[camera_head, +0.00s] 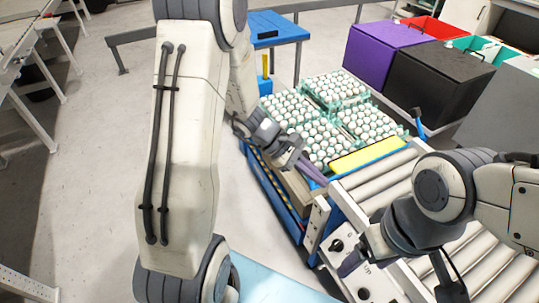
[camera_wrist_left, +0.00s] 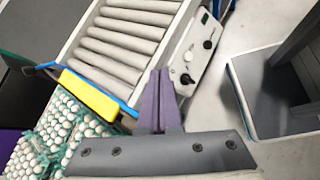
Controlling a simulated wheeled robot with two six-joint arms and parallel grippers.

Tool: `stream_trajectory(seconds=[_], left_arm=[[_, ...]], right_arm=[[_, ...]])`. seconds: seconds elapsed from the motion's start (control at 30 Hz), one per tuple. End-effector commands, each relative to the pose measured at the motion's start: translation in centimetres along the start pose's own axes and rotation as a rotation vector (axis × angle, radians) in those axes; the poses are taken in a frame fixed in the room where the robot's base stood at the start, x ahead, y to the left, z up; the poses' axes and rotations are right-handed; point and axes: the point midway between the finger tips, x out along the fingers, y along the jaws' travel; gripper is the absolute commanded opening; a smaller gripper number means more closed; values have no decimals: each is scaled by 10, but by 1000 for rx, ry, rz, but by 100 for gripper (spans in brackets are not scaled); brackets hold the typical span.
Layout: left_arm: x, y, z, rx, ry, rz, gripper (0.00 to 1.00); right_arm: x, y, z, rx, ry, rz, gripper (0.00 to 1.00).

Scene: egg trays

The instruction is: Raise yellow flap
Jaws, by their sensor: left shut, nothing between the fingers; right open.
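The yellow flap (camera_head: 368,155) is a long narrow plate between the roller conveyor (camera_head: 385,190) and the egg trays. It appears to lie low along the conveyor's end; its exact tilt I cannot tell. It also shows in the left wrist view (camera_wrist_left: 88,96), to the left of my fingers. My left gripper (camera_head: 317,176) has purple fingers, shut and empty, just beyond the flap's left end and apart from it in the left wrist view (camera_wrist_left: 160,90). My right gripper (camera_head: 350,264) is open beside the control panel; its fingers are partly hidden by my arm.
Several trays of white eggs (camera_head: 335,88) stand on a blue cart behind the flap. The control panel (camera_head: 340,245) with black knobs sits on the conveyor's near side. Purple (camera_head: 385,50) and black (camera_head: 440,80) boxes stand at the back right.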

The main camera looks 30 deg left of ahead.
Motion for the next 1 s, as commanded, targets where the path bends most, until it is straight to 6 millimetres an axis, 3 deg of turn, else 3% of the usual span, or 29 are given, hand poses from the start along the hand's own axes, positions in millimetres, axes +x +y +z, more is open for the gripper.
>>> stream_trajectory(seconds=[0.03, 0.2, 0.3, 0.4, 0.57, 1.0], left_arm=[[-10, 14, -42, -167, -10, 125, 0], [-47, 36, -143, -539, -32, 457, 0], [-64, 36, -181, -664, -38, 579, 0], [-74, 34, -204, -733, -40, 650, 0], [-74, 40, -212, -762, -40, 681, 0], [-33, 97, -197, -757, -40, 676, 0]], right_arm=[[4, 0, 0, 0, 0, 0, 77], [8, 1, 0, 0, 0, 0, 77], [9, 1, 0, 0, 0, 0, 77], [9, 1, 0, 0, 0, 0, 77], [9, 1, 0, 0, 0, 0, 77], [7, 0, 0, 0, 0, 0, 77]])
